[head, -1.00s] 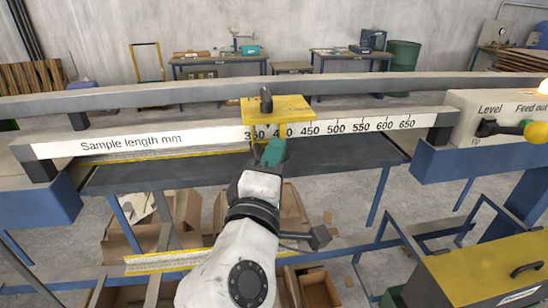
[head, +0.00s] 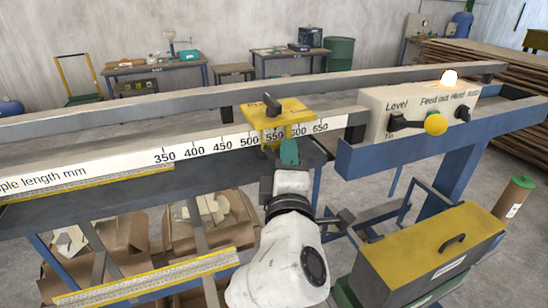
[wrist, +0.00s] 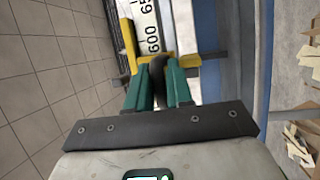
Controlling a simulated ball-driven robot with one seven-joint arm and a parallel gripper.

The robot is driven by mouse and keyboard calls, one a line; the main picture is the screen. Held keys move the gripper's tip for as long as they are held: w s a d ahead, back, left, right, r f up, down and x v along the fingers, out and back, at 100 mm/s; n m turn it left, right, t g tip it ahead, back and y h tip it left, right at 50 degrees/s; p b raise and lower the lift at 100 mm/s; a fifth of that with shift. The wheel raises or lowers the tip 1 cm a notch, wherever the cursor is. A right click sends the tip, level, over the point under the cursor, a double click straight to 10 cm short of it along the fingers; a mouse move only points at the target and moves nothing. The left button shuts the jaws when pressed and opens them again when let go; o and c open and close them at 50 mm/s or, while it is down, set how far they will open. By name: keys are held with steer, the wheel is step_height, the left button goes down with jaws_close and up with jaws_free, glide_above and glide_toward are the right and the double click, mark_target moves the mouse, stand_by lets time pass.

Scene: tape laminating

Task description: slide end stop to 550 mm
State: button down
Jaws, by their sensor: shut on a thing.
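The yellow end stop (head: 288,108) sits on the rail with a dark knob (head: 271,104) on top. The white sample-length scale (head: 208,146) runs along the rail's front. The stop's lower part is in front of the scale around the 550 mark, which shows between its edges. My gripper (head: 289,152) reaches the stop from the front and below. In the wrist view, the green fingers of my gripper (wrist: 157,82) are shut on a dark, rounded handle of the end stop (wrist: 128,45). The 600 mark shows just beyond the stop there.
A control box (head: 415,108) with a yellow knob stands to the right at the rail's end. A yellow-topped case (head: 430,245) is at the lower right. Cardboard boxes (head: 125,235) lie below the rail. The rail left of the stop is clear.

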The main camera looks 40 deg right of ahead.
steer(key=shift+r, duration=0.1)
steer(key=c, duration=1.1)
jaws_free()
steer(key=b+v, duration=0.3)
steer(key=v, duration=0.7)
steer(key=shift+s+a, duration=0.25)
steer(key=shift+s, duration=0.05)
